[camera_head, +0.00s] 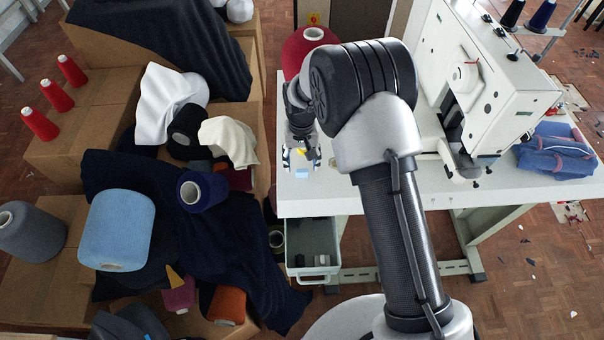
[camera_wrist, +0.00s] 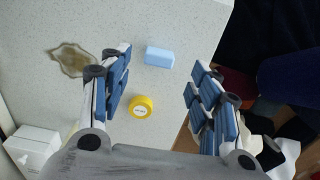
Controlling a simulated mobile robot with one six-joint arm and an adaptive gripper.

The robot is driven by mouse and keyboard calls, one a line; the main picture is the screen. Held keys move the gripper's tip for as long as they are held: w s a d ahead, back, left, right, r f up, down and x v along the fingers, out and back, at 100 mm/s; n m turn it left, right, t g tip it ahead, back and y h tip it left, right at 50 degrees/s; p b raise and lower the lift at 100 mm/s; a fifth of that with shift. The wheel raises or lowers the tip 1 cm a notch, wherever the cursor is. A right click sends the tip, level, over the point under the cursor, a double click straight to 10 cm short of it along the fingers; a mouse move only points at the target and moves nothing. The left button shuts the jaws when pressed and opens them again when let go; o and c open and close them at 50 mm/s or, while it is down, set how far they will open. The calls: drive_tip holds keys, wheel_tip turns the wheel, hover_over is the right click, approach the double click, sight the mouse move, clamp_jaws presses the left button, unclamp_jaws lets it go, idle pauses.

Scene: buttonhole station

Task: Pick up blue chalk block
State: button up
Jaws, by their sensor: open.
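The blue chalk block (camera_wrist: 159,55) lies on the white speckled table in the wrist view, just beyond my fingertips and between their lines. It also shows as a small light blue patch in the head view (camera_head: 302,173), close to the table's left edge. My gripper (camera_wrist: 160,84) is open and empty, with its two padded fingers spread to either side. In the head view my gripper (camera_head: 301,158) hangs over the left part of the table, partly hidden by my arm. A yellow round tape or disc (camera_wrist: 142,105) lies between the fingers, nearer my palm than the block.
The white table (camera_head: 320,200) ends just left of the block. A brown stain (camera_wrist: 70,58) marks its top. A white sewing machine (camera_head: 490,80) stands right, with folded denim (camera_head: 556,150). Cartons with cloth and thread cones (camera_head: 118,228) crowd the left. An open drawer (camera_head: 313,250) is below.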

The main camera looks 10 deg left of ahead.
sight(302, 170)
wheel_tip(302, 170, down, 5)
drive_tip(key=shift+w+b, duration=0.1)
drive_tip(key=shift+b, duration=0.8)
drive_tip(key=shift+r, duration=0.1)
drive_tip(key=shift+c, duration=0.2)
drive_tip(key=c, duration=0.9)
